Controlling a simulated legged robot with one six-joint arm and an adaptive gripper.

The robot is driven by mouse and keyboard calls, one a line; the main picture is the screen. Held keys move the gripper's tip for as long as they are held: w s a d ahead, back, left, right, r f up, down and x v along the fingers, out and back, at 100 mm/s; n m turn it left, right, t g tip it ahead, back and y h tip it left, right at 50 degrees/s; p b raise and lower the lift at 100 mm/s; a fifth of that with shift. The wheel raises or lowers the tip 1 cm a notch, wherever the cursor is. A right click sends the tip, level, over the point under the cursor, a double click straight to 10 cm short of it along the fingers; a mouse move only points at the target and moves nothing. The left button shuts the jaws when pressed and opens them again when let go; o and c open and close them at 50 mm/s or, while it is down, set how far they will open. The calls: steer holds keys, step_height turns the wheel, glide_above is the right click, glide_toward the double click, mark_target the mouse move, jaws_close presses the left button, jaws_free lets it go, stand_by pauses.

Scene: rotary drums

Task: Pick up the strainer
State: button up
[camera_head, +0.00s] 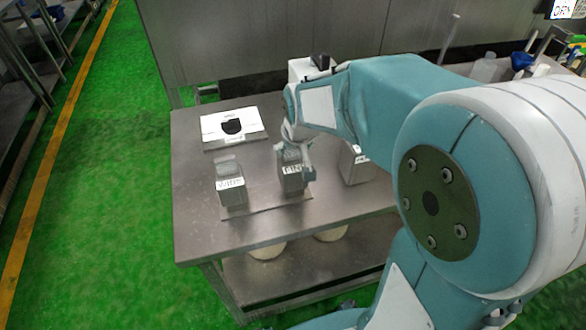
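I cannot pick out a strainer for certain in this view. My gripper (300,160) is over the metal table (255,225), pointing down at the middle grey labelled container (291,183). The fingers overlap the top and right side of this container, and the picture is too small to show whether they touch it or how far apart they are. A similar grey container (230,187) with a white label stands upright to the left. A third labelled container (357,168) stands to the right, partly hidden by my arm.
A white board (217,131) with a dark rounded shape lies at the table's back left. A whitish box with a black top (302,70) stands behind my arm. Pale round objects (267,250) sit on the lower shelf. Green floor (125,220) is clear at left.

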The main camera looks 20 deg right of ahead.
steer(key=c, duration=0.5)
steer(key=shift+a, duration=0.1)
steer(key=shift+a, duration=0.15)
